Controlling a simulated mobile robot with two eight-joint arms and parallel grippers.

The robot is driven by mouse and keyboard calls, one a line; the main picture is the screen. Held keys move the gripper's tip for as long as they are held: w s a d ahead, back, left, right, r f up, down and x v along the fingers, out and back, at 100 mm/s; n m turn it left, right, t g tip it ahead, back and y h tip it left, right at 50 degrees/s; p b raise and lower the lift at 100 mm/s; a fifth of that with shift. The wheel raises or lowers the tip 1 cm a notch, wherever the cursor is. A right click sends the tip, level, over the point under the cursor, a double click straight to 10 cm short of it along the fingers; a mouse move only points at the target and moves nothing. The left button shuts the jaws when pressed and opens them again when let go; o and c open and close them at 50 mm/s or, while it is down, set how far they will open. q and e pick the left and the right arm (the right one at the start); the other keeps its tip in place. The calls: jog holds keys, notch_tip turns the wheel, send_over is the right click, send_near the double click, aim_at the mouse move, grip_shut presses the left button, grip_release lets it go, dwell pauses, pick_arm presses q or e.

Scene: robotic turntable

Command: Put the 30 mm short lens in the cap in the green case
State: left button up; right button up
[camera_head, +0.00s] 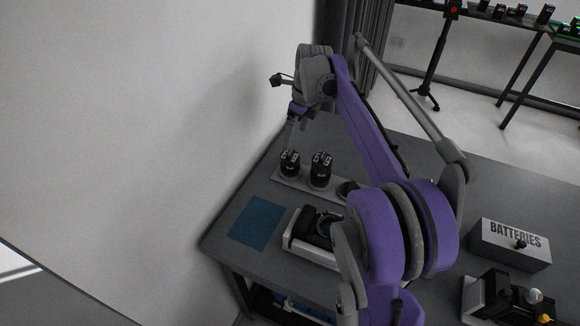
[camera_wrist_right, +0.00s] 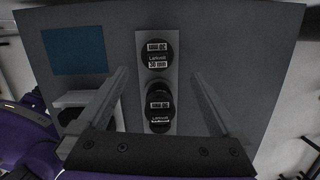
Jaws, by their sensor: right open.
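A dark round lens cap face labelled "30 mm" (camera_wrist_right: 157,55) shows near the far end of a pale strip in the right wrist view. I cannot make out a green case. My left gripper is not visible.
A blue mat (camera_head: 259,220) lies on the grey table (camera_head: 225,240). A white tray with dark items (camera_head: 300,245) sits beside it, partly hidden by my arm. A "BATTERIES" box (camera_head: 510,244) and another loaded holder (camera_head: 470,298) stand at right. A wall borders the table's left.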

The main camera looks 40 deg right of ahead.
aim_at(291, 153)
jog(key=m, duration=0.3)
jog(key=shift+w+a+f, duration=0.1)
jog(key=shift+w+f, duration=0.1)
jog(key=shift+w, duration=0.1)
jog(key=f, duration=0.5)
jog(key=shift+w+f+b, duration=0.1)
jog(key=shift+w+b, duration=0.2)
jog(key=shift+w, duration=0.05)
jog(key=shift+w+a+f, duration=0.1)
jog(key=shift+a+f, duration=0.05)
jog(key=shift+f, duration=1.25)
jog(key=shift+w+a+f, duration=0.1)
jog(key=shift+a+f, duration=0.05)
jog(key=shift+f, duration=1.2)
jog(key=shift+s, duration=0.1)
jog(key=shift+c, duration=0.3)
jog(key=shift+r, duration=0.1)
grip_shut()
